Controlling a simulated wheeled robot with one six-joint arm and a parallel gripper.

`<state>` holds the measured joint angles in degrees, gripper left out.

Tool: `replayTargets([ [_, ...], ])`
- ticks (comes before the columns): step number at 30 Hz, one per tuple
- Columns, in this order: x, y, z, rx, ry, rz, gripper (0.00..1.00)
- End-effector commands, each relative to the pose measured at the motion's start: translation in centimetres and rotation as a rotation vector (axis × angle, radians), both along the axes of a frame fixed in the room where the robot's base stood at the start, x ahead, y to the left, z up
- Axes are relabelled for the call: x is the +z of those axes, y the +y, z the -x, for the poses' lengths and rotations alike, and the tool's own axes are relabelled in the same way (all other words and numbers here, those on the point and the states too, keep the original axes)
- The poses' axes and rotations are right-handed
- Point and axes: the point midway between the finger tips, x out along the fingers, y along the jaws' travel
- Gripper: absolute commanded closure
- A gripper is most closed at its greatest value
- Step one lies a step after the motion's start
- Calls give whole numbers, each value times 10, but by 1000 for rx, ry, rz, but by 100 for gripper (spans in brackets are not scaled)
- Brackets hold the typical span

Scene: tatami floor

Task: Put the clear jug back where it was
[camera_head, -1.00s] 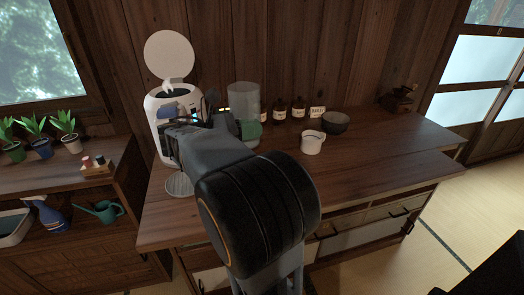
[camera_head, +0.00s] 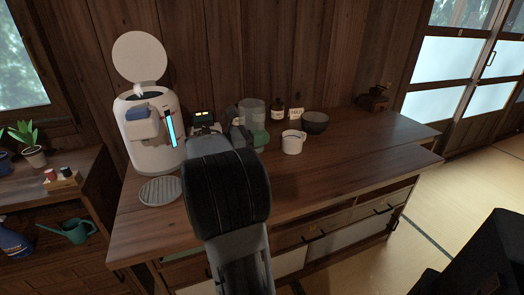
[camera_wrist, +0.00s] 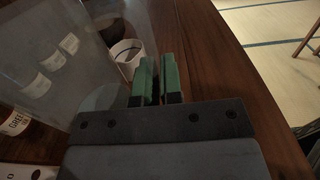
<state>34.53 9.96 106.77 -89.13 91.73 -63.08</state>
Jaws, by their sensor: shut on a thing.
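The clear jug (camera_head: 252,112) stands upright towards the back of the wooden counter, just left of the white cup, with green parts low on its near side. In the wrist view the jug's see-through wall (camera_wrist: 75,60) fills the left side, with labelled bottles showing through it. My gripper (camera_wrist: 158,75) is shut at the jug's near side, its green-and-black fingers close together. What lies between them is hard to see; it appears to be the jug's handle. My arm hides part of the jug in the head view. I cannot tell whether its base touches the counter.
A white dispenser (camera_head: 152,140) with raised lid and a round drip tray (camera_head: 160,191) stand at the left.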

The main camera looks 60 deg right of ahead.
Motion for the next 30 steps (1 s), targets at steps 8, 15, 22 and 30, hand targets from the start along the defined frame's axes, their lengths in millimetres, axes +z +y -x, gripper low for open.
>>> replayTargets([
  [8,-24,-8,0,0,3,0,100],
  [15,-40,-8,0,0,0,3,100],
  [22,-40,-8,0,0,-1,2,100],
  [30,-43,-8,0,1,1,-1,77],
])
